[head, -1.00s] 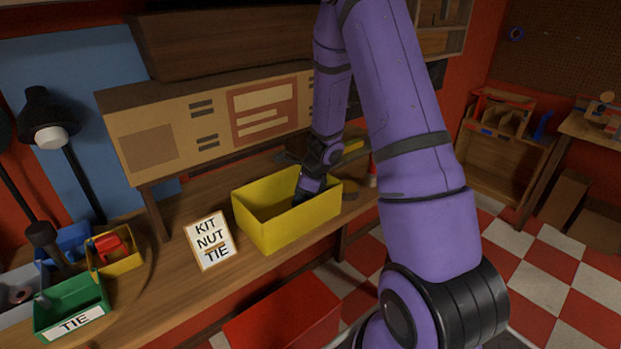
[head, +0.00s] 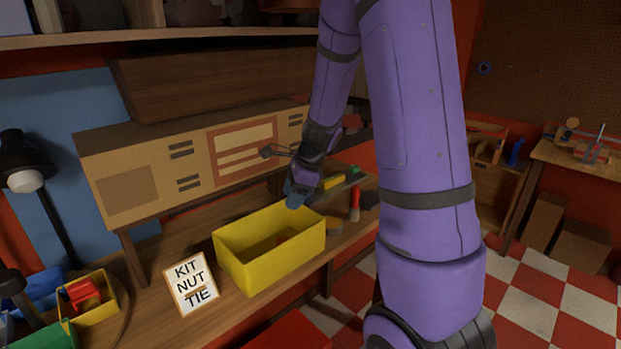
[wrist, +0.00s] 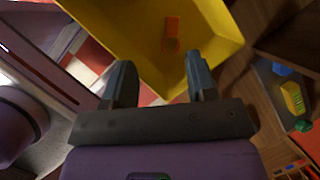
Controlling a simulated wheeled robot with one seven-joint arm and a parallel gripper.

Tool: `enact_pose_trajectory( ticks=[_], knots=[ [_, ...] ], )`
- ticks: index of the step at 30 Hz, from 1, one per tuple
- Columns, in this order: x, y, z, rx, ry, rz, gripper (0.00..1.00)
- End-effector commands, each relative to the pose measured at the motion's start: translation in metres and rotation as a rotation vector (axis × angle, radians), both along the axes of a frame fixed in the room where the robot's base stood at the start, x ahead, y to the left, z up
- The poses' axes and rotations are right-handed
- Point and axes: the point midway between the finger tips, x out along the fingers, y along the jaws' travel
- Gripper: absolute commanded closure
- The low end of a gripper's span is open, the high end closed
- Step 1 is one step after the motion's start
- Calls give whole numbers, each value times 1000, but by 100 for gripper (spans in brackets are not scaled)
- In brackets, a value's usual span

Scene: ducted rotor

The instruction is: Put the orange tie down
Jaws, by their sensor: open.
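The orange tie (wrist: 172,25) lies on the floor of the yellow bin (wrist: 225,38) in the wrist view, with a darker brownish part at its lower end. In the head view the yellow bin (head: 243,278) stands on the bench, and a small reddish patch shows inside it. My gripper (head: 293,199) is above the bin's far right corner, clear of the rim. In the wrist view my gripper (wrist: 160,80) has its two fingers apart with nothing between them.
A card reading KIT, NUT, TIE (head: 191,285) stands left of the bin. A small yellow bin with red parts (head: 88,298) and a green bin (head: 45,337) are at the lower left. A red-handled tool (head: 354,204) stands to the right. A long cardboard-coloured box (head: 190,160) runs behind.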

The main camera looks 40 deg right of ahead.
Motion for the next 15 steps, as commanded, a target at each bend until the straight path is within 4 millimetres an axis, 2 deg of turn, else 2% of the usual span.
enact_pose_trajectory(
  ticks=[1, 6, 15],
  knots=[
    [-5, 12, 18, -20, -37, 85, 48],
    [-30, 48, 69, -116, -151, 412, 48],
    [-94, 97, 137, -341, -321, 970, 48]
  ],
)
